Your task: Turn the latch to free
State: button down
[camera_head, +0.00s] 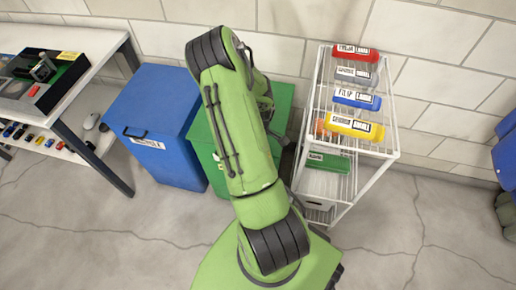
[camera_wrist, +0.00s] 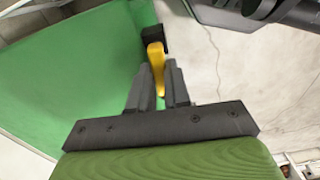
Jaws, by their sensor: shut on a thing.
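The latch is a yellow lever (camera_wrist: 155,52) on a black mount (camera_wrist: 152,33) at the edge of a green box (camera_wrist: 80,85) in the wrist view. The lever points down the picture, between the two dark fingers of my gripper (camera_wrist: 158,76), which is shut on it. In the head view, the green box (camera_head: 284,98) stands on the floor behind my arm, which covers much of it. The latch and my fingertips are hidden there.
A blue box (camera_head: 150,115) stands to the left of the green one. A white wire rack (camera_head: 392,150) with several coloured cylinders is close on the right. A workbench (camera_head: 101,58) stands at far left. Cracked grey floor is open at front right.

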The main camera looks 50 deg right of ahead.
jog(key=shift+a+n, duration=0.1)
jog(key=shift+n, duration=0.4)
jog(key=c, duration=1.1)
grip_release()
notch_tip(320, 180, up, 16)
jog(key=p, duration=0.5)
jog(key=shift+f, duration=0.1)
